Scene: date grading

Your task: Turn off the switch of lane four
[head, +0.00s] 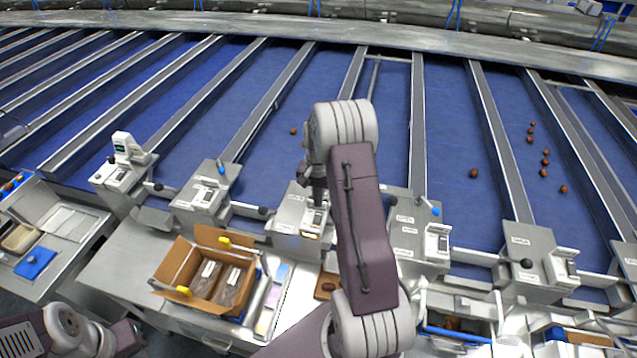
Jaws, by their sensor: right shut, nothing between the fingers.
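A row of grey lane switch boxes runs along the front of the blue lanes. My right gripper (317,198) points down over the middle switch box (287,222), its fingers shut and empty, close to or touching the small white switch unit on it. The switch's position is hidden by the gripper and too small to tell. The neighbouring switch boxes, one to the left (194,201) and one to the right (407,240), carry similar units and small labels. I cannot read the lane numbers. Of my left arm, only links show at the bottom left; its gripper is out of view.
An open cardboard box (172,268) with packed bags stands on the work table (125,262) in front of the boxes. Dark knobs on bars stick out between the boxes. Several brown dates (474,173) lie on the blue lanes at the right.

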